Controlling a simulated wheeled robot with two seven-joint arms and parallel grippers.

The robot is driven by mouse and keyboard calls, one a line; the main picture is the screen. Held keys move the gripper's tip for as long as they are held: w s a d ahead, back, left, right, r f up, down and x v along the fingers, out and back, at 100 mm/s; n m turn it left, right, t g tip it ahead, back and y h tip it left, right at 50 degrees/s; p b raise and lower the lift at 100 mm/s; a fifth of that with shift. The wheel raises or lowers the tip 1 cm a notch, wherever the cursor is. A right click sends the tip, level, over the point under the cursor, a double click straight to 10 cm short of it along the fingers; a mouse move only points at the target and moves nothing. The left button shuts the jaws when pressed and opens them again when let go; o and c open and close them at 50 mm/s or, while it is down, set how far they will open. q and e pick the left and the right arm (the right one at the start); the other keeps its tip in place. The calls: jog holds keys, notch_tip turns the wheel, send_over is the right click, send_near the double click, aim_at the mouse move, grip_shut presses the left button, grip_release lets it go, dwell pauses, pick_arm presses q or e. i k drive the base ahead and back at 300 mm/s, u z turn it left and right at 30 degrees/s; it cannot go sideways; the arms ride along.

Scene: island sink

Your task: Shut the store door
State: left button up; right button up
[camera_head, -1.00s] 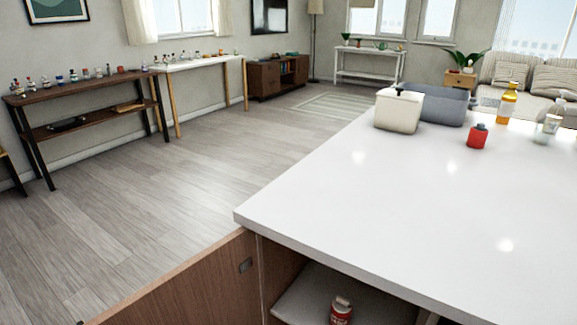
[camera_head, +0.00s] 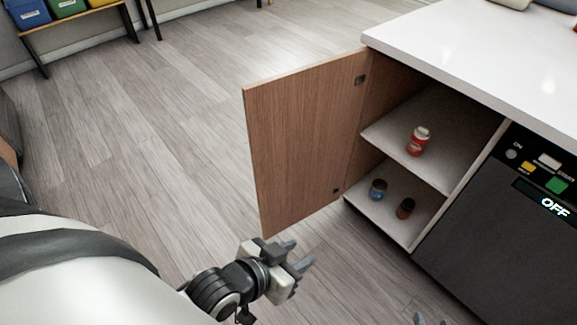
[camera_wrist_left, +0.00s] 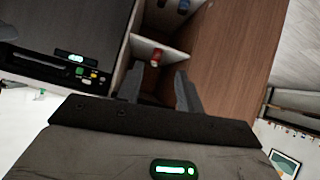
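The store door (camera_head: 300,140) is a brown wooden panel hinged at the left side of the island cabinet, and it stands wide open. It also shows in the left wrist view (camera_wrist_left: 225,50). Behind it, the cabinet's white shelf (camera_head: 450,160) is exposed. My left gripper (camera_head: 300,256) is below and in front of the door's lower edge, with its two fingers apart and nothing between them. Its fingers also show in the left wrist view (camera_wrist_left: 158,92). Of my right gripper, only grey tips (camera_head: 432,319) show at the bottom edge of the head view.
A red-and-white bottle (camera_head: 418,141) stands on the upper shelf. A blue jar (camera_head: 378,189) and a brown jar (camera_head: 405,208) stand on the lower one. A dark appliance (camera_head: 510,240) reading OFF is to the right. The wooden floor (camera_head: 150,130) left of the door is clear.

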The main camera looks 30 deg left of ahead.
aim_at(302, 123)
jog(key=u, duration=2.3)
jog(key=i, duration=2.8)
jog(key=z, duration=5.45)
jog(key=k, duration=0.85)
jog(key=u, duration=1.15)
